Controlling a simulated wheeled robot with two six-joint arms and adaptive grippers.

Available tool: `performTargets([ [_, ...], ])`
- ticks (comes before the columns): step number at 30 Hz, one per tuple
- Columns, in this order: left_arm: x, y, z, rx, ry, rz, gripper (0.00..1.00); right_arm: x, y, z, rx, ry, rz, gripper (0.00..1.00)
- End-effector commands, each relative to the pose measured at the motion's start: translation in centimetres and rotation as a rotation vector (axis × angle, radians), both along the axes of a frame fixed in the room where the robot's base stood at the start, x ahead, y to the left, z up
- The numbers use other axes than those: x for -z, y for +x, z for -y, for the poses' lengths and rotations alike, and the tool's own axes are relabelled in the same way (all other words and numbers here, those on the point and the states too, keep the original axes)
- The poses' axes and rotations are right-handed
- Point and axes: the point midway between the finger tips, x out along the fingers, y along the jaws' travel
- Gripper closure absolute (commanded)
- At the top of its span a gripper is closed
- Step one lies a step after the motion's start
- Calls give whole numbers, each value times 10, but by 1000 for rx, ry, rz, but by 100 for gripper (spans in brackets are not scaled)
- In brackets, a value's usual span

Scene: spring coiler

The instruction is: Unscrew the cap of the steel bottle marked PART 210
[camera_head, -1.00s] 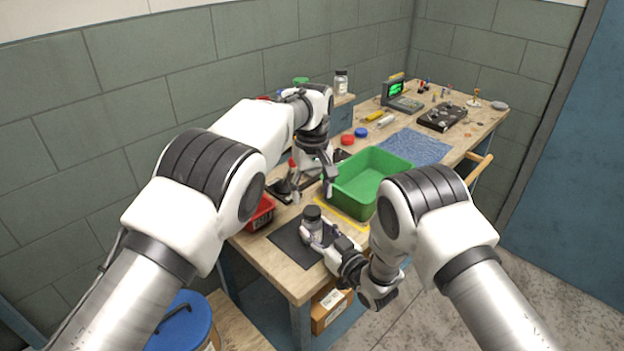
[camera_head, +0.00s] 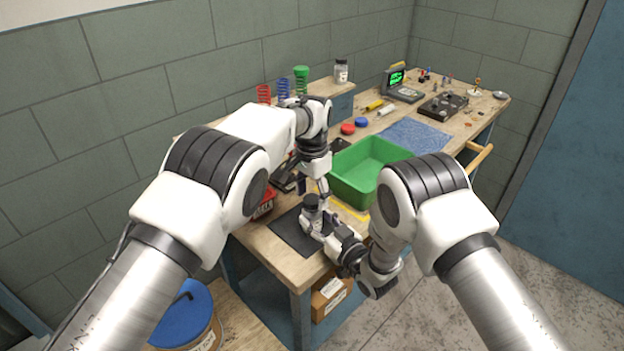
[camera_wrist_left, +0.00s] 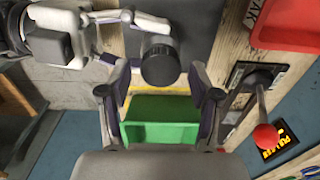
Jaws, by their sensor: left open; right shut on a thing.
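The steel bottle (camera_head: 313,213) stands on the dark mat (camera_head: 286,232) near the bench's front corner, with a dark cap (camera_head: 311,200) on top. Its marking is not readable. My right gripper (camera_head: 316,222) is shut on the bottle's body from the right. My left gripper (camera_head: 313,188) is open, pointing down just above the cap. In the left wrist view the round black cap (camera_wrist_left: 160,62) appears between the tips of the two open left fingers (camera_wrist_left: 160,78), with a gap on each side. My right gripper's fingers (camera_wrist_left: 135,20) show beside the bottle there.
A green bin (camera_head: 364,175) stands behind and right of the bottle. A red bin (camera_head: 264,205) is left of the mat. A red-knobbed lever (camera_wrist_left: 266,135) shows in the left wrist view. Coloured springs (camera_head: 283,90) stand at the back.

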Motion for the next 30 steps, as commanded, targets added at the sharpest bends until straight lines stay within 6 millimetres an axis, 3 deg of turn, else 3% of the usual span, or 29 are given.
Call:
performTargets([
  [8, 7, 0, 0, 0, 0, 0, 37, 4, -2, 0, 0, -3, -10, 100],
  [9, 7, 0, 0, 0, 0, 0, 40, 4, -2, 0, 0, -4, -9, 100],
  [14, 7, 0, 0, 0, 0, 0, 97, 4, -2, 0, 0, -4, -8, 100],
  [15, 7, 0, 0, 0, 0, 0, 99, 4, -2, 0, 0, -4, -8, 100],
  [20, 7, 0, 1, -9, 0, -1, 100, 4, -2, 0, -1, -4, -8, 100],
  [26, 7, -1, 1, -246, -1, -2, 100, 4, -2, 0, -1, -4, -8, 100],
  [30, 7, -1, 1, -247, -1, -2, 100, 4, -1, 0, -1, -4, -8, 100],
])
